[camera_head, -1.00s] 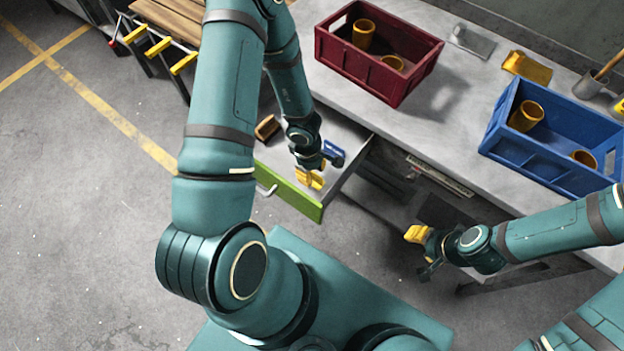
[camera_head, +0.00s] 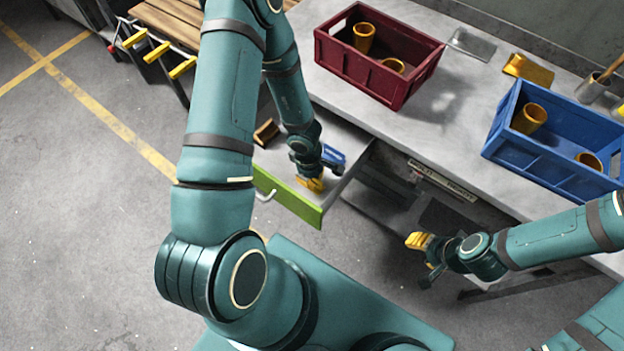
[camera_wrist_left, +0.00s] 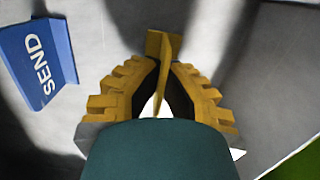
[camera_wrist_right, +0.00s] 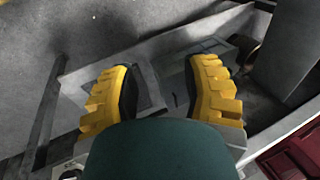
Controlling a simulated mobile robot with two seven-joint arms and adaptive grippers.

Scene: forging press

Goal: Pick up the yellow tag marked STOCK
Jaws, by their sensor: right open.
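A yellow tag (camera_wrist_left: 163,45) stands in the left wrist view with its thin upright fin between my left fingertips; no lettering shows on it. My left gripper (camera_head: 311,185) is down inside an open drawer with a green front (camera_head: 290,203). In the left wrist view the left gripper (camera_wrist_left: 165,72) has its fingers drawn together at the tips, one on each side of the fin, and appears shut on it. My right gripper (camera_wrist_right: 163,70) is open and empty; in the head view it (camera_head: 418,241) hangs in front of the bench.
A blue tag marked SEND (camera_wrist_left: 40,62) lies beside the left gripper in the drawer. A brown block (camera_head: 266,132) lies at the drawer's left. A red crate (camera_head: 365,80) and a blue crate (camera_head: 540,155) stand on the bench (camera_head: 440,120).

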